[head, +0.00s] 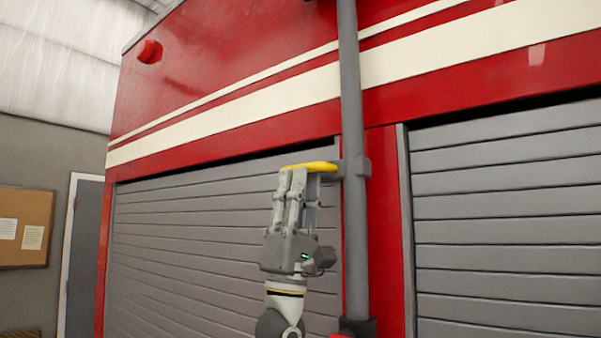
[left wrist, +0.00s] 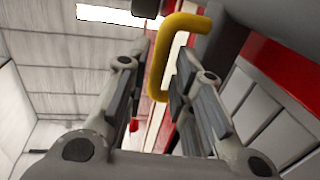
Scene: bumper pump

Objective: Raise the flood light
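A grey vertical pole (head: 352,220) stands against the truck's side, with a collar and a yellow handle (head: 310,166) sticking out to the left. The flood light itself is not clearly visible; the pole runs out of the top of the head view. My left gripper (head: 301,172) points up from below with its fingertips at the handle. My right gripper is out of view.
The red truck (head: 215,60) with white stripes fills most of the head view. Closed grey roller shutters (head: 200,235) flank the pole, with another shutter (head: 505,220) to its right. A cork board (head: 25,228) and door are at far left.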

